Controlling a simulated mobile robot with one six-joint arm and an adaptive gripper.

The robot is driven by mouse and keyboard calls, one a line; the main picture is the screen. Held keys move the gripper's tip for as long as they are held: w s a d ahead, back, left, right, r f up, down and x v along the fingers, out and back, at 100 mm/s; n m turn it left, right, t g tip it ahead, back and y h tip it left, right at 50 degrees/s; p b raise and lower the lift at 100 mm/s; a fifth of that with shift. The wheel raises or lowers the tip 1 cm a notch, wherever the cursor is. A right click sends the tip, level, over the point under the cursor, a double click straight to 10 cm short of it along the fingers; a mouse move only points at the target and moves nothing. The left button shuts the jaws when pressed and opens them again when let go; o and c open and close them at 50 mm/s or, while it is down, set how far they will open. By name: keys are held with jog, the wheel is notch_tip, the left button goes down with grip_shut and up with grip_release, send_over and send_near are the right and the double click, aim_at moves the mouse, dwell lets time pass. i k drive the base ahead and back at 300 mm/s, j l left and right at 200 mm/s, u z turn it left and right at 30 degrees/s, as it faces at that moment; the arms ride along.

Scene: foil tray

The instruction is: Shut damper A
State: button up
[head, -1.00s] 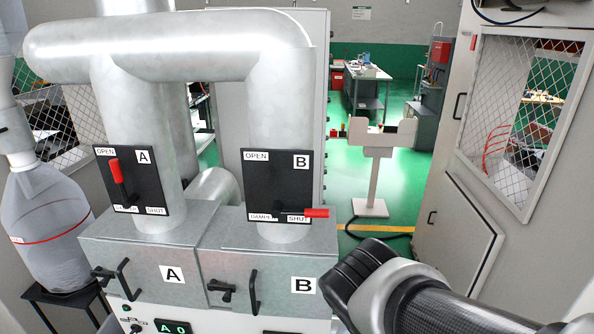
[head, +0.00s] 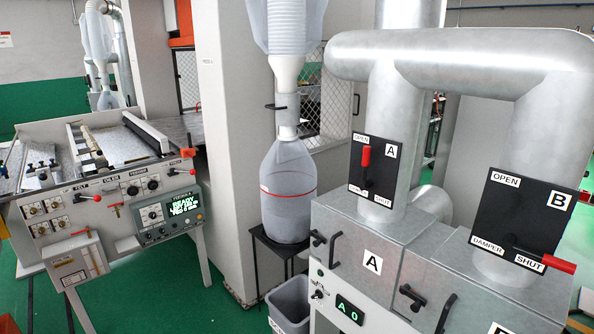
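Damper A's black plate (head: 377,178) is on the left vertical pipe, with OPEN at its top left and SHUT at its lower right. Its red-handled lever (head: 365,158) points up, towards OPEN. Damper B's black plate (head: 520,222) is on the right pipe. Its red-handled lever (head: 545,260) points to the right, along SHUT. My gripper is not in the head view now, so its state and place are hidden.
Below the pipes stand grey boxes, one with label A (head: 372,263), with protruding black handles. Left of them hangs a clear collection bag (head: 287,195) over a black stand, with a grey bin (head: 290,305) below. A control machine (head: 110,210) stands at left. Green floor shows between.

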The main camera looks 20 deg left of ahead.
aim_at(365, 184)
jog(key=u, duration=0.7)
jog(key=k+j, duration=0.05)
